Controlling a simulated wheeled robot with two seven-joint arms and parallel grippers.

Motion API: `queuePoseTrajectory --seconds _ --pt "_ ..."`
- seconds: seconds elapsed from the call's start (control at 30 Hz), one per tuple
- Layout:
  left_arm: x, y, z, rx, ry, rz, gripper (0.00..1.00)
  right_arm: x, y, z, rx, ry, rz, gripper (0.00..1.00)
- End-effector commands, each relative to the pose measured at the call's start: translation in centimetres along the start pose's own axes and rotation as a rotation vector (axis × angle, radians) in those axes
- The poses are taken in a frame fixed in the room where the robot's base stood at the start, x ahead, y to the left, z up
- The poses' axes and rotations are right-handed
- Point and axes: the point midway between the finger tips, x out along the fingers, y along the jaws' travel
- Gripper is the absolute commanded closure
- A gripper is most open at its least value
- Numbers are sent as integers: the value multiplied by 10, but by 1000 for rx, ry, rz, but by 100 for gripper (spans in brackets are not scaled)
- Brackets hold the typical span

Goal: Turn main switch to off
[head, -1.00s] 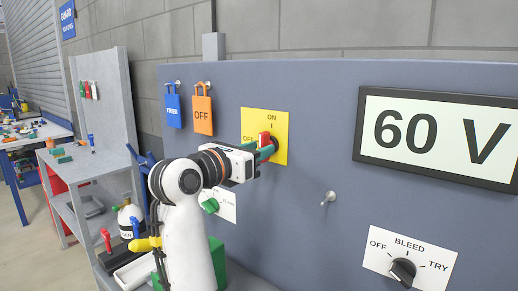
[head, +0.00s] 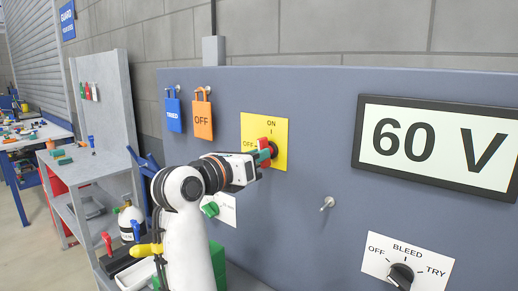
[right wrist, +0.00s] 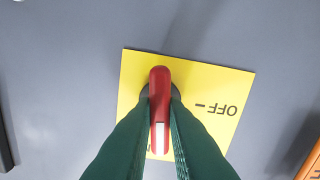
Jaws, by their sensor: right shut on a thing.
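The main switch is a red handle (head: 264,143) on a yellow plate (head: 279,135) marked ON at the top and OFF at the left. My right gripper (head: 266,156) is at the plate, its green fingers shut on the red handle. In the right wrist view the plate (right wrist: 215,85) is upside down, and the red handle (right wrist: 159,82) stands between the fingers (right wrist: 160,125). Its white-marked end points down toward the ON label, which the fingers mostly hide. The OFF label and its tick are clear of the handle. My left gripper is not in view.
A display (head: 437,146) reads 60 V. A BLEED/TRY selector (head: 401,275) and a small toggle (head: 327,203) are on the grey panel (head: 320,110). Blue TRIED (head: 173,115) and orange OFF (head: 203,120) tags hang left of the switch. A green knob (head: 210,209) is below my gripper.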

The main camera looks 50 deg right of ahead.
Motion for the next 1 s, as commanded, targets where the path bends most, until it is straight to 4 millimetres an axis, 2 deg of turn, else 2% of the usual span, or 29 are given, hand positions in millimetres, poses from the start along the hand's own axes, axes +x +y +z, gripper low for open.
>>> queuePoseTrajectory --seconds 0.03,0.3,0.77,1.0 --pt "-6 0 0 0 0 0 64 0 0 -2 -34 -2 -1 100" --pt "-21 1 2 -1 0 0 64 0 0 -2 -195 -2 0 100" --pt "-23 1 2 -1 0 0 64 0 0 0 -237 -2 0 100" --pt "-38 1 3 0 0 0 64 0 0 -2 -350 -3 -1 100"
